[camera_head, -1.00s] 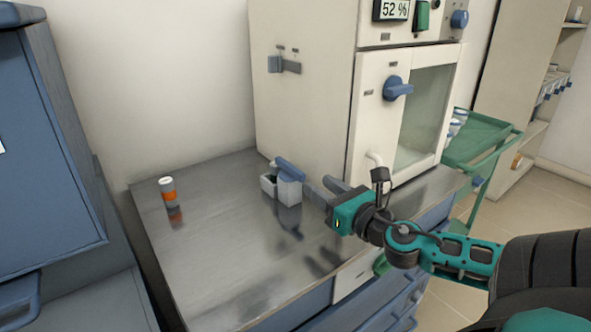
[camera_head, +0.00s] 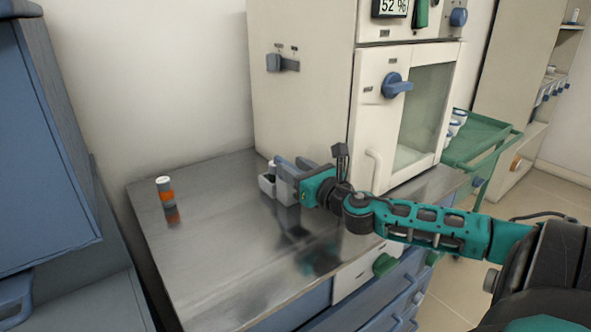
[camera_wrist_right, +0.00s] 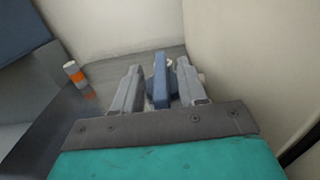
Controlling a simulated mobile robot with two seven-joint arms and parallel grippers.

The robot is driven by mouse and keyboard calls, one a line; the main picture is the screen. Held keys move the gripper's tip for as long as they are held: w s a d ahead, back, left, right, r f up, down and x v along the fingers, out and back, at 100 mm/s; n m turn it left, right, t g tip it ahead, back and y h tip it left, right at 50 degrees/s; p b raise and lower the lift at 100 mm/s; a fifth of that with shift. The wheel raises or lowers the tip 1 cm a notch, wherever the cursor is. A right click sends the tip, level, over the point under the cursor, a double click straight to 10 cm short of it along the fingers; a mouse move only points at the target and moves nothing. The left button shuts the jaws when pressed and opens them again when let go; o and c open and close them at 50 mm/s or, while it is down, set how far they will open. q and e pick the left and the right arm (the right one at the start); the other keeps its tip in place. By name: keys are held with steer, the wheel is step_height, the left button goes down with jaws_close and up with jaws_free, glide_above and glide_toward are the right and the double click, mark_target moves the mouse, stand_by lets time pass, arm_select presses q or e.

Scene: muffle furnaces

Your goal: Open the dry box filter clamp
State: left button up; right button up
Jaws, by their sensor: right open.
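The dry box filter clamp is a small light grey block (camera_head: 267,184) with a blue lever (camera_wrist_right: 160,82), on the metal bench beside the white cabinet. In the head view my right gripper (camera_head: 290,172) is at the clamp and hides most of the lever. In the right wrist view the right gripper (camera_wrist_right: 155,88) is open, with one finger on each side of the blue lever. Gaps show between lever and fingers there; I cannot tell about contact lower down. My left gripper is not in view.
The white cabinet (camera_head: 300,110), with a blue door knob (camera_head: 396,85), stands close behind and right of the clamp. An orange-and-white bottle (camera_head: 165,189) stands on the left of the bench (camera_head: 215,260). The bench front is clear. A green cart (camera_head: 480,150) stands at the right.

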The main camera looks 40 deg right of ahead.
jaws_close()
stand_by(0.4)
